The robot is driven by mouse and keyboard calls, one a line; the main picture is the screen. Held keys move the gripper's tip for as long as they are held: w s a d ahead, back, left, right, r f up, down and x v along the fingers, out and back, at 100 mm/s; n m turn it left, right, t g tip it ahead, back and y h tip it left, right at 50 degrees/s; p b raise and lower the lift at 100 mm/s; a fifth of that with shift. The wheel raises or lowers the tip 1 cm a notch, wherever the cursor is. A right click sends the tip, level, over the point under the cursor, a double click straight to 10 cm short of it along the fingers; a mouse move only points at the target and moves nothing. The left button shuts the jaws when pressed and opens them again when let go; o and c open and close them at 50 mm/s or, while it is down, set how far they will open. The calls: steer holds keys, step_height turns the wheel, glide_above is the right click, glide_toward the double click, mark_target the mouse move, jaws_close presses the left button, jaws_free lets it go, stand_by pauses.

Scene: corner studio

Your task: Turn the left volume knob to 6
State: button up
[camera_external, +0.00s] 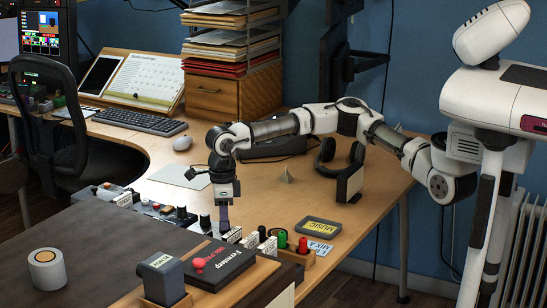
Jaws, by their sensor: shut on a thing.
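A row of small control boxes with knobs runs along the desk's raised front edge. A dark knob (205,222) stands just left of my gripper (223,231). To the right stand another dark knob (262,232), a green knob (282,238) and a red knob (303,245). My gripper points straight down into this row and is shut on a knob there. The fingertips and the held knob are mostly hidden, and I cannot read its setting. Which control is the left volume knob is too small to tell.
A dark book (222,268), a grey block (161,277) and a white cylinder (47,269) lie nearer. Bare desk shows behind the row.

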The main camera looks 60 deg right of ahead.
steer(key=o, duration=1)
step_height(320, 180, up, 14)
steer(key=shift+w+d+f+b, duration=0.1)
steer(key=shift+d+b, duration=0.05)
steer(key=shift+b, duration=0.3)
